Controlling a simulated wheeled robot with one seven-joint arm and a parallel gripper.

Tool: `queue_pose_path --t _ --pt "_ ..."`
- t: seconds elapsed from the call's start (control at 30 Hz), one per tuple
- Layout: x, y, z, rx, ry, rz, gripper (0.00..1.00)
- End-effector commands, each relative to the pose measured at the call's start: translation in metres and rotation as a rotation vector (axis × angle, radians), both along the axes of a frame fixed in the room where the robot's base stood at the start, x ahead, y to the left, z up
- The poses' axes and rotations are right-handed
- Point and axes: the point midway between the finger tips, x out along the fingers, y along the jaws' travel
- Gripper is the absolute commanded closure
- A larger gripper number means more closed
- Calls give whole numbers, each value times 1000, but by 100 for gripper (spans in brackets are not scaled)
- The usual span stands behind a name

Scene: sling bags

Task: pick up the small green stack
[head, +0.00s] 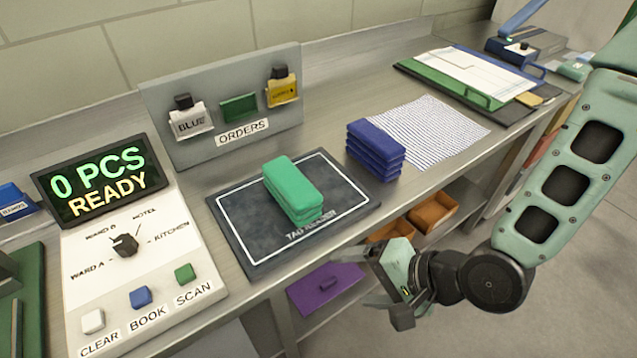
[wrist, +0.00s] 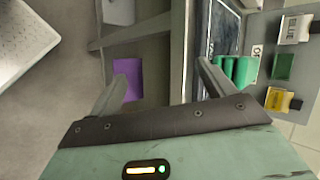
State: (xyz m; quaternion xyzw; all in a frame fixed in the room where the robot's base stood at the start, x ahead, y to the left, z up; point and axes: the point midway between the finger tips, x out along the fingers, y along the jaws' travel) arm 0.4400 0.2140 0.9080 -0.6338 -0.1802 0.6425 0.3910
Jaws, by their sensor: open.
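The small green stack (head: 292,188) lies on the dark tag reader mat (head: 232,211) in the head view, made of a few flat green layers. In the wrist view the green stack (wrist: 238,70) shows at the right, partly hidden behind one finger. My gripper (head: 383,292) is open and empty, off the counter's front edge, to the right of and nearer than the stack. Its two fingers (wrist: 168,85) spread wide in the wrist view, with the floor and lower shelf between and beyond them.
A blue stack (head: 375,150) sits right of the mat beside a lined sheet (head: 425,132). The console (head: 130,250) reading "0 PCS READY" stands left. An orders panel (head: 220,70) rises behind. A purple item (head: 325,288) and orange bins (head: 432,212) lie below the counter.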

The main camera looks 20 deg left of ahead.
Motion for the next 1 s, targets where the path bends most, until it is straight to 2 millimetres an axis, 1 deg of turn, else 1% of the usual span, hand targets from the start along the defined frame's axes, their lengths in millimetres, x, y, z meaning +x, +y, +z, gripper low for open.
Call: queue_pose_path --t 0.03,0.1,0.23,0.37,0.5,0.6,0.7,0.77,0.87,0.93,1.0 --pt "-5 7 -1 83 79 -73 18" --pt "-8 19 4 217 187 -188 18" --pt "-9 31 18 476 410 -409 18" --pt "-3 30 35 729 638 -628 18" --pt "6 19 47 954 835 -815 18" --pt "11 10 52 1064 924 -902 18" --pt "15 5 54 1127 971 -949 18" --pt "18 6 53 1147 981 -961 18" --pt "26 13 50 1156 985 -963 18" --pt "33 22 49 1156 983 -960 18" --pt "42 34 59 1154 980 -961 18"
